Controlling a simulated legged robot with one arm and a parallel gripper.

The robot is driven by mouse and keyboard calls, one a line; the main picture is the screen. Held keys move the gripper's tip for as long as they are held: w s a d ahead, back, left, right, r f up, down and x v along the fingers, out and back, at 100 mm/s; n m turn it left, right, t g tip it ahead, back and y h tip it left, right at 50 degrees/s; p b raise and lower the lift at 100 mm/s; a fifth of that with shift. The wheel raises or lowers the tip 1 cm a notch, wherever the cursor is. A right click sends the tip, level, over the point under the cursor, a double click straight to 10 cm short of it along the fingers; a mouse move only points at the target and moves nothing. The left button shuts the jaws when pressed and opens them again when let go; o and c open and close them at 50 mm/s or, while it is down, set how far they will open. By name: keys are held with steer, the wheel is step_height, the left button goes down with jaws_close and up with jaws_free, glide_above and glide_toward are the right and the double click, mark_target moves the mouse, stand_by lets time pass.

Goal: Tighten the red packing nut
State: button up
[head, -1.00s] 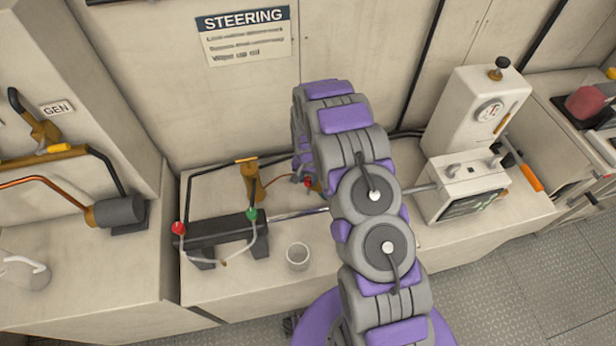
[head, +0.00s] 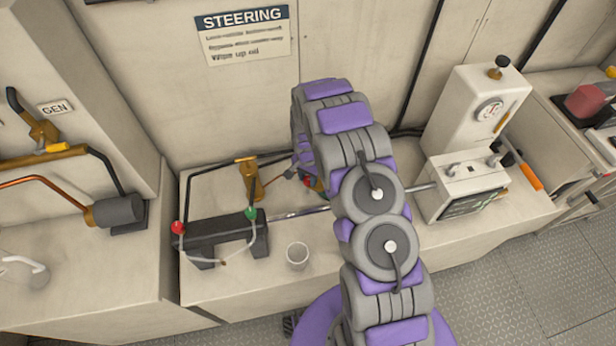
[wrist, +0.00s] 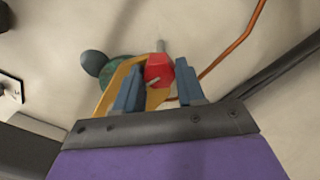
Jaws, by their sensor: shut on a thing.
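The red packing nut (wrist: 158,68) shows in the wrist view between my fingers, with a grey stem rising from it. A yellow-orange part and a green rounded body lie beside and behind it. My gripper (wrist: 160,88) has its two blue-grey fingers on either side of the nut and is shut on it. The fingers partly cover the yellow-orange part. In the head view a small bit of red (head: 307,182) shows beside my arm; my arm hides most of the gripper and nut there.
A copper line (wrist: 235,45) runs close to the right of the nut. In the head view a dark stand (head: 225,238) with red and green fittings and a white cup (head: 297,256) stand left of my arm. A white instrument box (head: 462,185) stands close on the right.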

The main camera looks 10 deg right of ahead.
mark_target(306, 178)
steer(key=o, duration=1)
steer(key=shift+a, duration=0.1)
steer(key=shift+o, duration=0.2)
step_height(306, 178, up, 17)
steer(key=p, duration=0.1)
steer(key=shift+a+r, duration=0.15)
steer(key=shift+w, duration=0.15)
